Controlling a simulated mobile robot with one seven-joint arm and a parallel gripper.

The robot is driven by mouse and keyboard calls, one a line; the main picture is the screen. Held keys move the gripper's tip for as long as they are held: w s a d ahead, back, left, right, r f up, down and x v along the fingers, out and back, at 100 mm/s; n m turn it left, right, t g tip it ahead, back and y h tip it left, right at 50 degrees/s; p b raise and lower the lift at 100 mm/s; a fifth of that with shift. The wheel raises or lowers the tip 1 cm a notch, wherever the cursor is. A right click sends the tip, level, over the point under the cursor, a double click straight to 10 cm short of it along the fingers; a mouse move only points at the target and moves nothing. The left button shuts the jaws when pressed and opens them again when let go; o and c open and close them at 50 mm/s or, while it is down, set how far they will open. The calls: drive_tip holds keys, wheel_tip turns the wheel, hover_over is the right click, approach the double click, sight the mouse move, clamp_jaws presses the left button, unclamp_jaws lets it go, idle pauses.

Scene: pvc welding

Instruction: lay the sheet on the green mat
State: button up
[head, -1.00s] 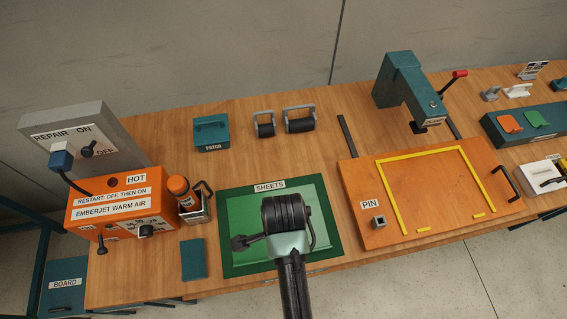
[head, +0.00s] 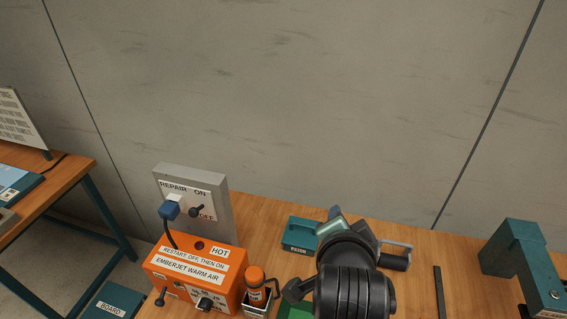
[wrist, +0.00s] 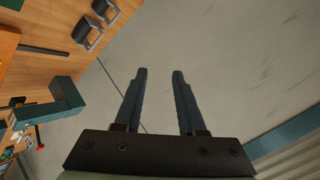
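Only a small green corner (head: 296,309) of the mat area shows at the bottom edge of the head view, beside my arm. My arm and the frame edge hide the rest. I cannot tell a separate sheet there. In the wrist view my gripper (wrist: 158,72) has its two dark fingers apart with nothing between them. It is up in the air and faces the grey wall and bench.
The orange warm-air unit (head: 197,277) marked HOT stands left of my arm, with the orange-capped tool (head: 255,278) beside it. The grey repair switch box (head: 220,205) is behind. A teal block (head: 300,236) and a roller (head: 394,260) lie near my arm. The teal press (head: 515,250) is at right.

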drive_tip(key=a+r+n+t, duration=0.3)
drive_tip(key=r+n+t, duration=0.15)
drive_tip(key=r, duration=0.85)
drive_tip(key=a+r+n+t, duration=0.3)
drive_tip(key=r+t, duration=0.2)
drive_tip(key=r, duration=0.9)
drive_tip(key=s+a+r+n+t+y, duration=0.1)
drive_tip(key=s+a+r+n+t, duration=0.1)
drive_tip(key=s+r, duration=0.3)
drive_tip(key=s+a+r+n+t+y, duration=0.1)
drive_tip(key=s+r+t, duration=0.4)
drive_tip(key=r, duration=0.6)
drive_tip(key=shift+s+a+r+n, duration=0.2)
drive_tip(key=shift+s+a+n, duration=0.3)
drive_tip(key=shift+n, duration=0.45)
